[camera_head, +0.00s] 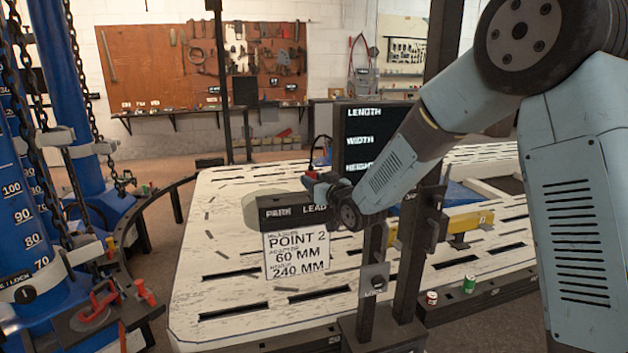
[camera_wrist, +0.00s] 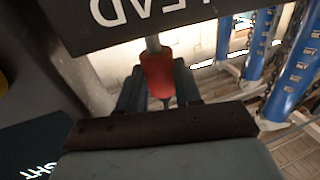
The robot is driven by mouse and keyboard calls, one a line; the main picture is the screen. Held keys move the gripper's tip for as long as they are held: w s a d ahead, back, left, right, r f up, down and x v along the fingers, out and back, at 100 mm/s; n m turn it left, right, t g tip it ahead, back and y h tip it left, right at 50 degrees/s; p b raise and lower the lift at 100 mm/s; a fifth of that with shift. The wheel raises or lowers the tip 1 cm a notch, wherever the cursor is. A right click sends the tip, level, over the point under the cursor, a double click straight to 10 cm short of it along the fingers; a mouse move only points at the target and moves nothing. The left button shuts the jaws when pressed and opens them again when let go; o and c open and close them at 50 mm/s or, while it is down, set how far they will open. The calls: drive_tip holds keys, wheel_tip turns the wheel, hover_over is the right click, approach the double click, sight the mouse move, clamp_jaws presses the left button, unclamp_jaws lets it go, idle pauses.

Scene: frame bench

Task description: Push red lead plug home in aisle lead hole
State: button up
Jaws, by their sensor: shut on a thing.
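My gripper (camera_wrist: 158,82) is shut on the red lead plug (camera_wrist: 158,68) in the wrist view, with a dark finger on each side of it. The plug's grey metal pin (camera_wrist: 153,44) points at the dark box (camera_wrist: 110,22) with the LEAD lettering and meets its edge in the picture. The hole itself is hidden, so I cannot tell how deep the pin sits. In the head view my gripper (camera_head: 322,186) is at the LEAD end of the same box (camera_head: 275,212), which also reads PARK. The plug is mostly hidden there.
A white POINT 2 card (camera_head: 296,254) hangs below the box. A dark display (camera_head: 362,140) stands behind my arm. Dark uprights (camera_head: 408,260) stand close to the right of the box. The pale slotted platform (camera_head: 225,285) lies beyond; blue columns (camera_head: 60,60) stand at left.

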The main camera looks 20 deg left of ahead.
drive_tip(key=shift+f, duration=1.3)
drive_tip(key=o, duration=1.1)
drive_tip(key=shift+o, duration=0.2)
drive_tip(key=v, duration=1.3)
drive_tip(key=shift+s+d, duration=0.25)
drive_tip(key=shift+d, duration=0.05)
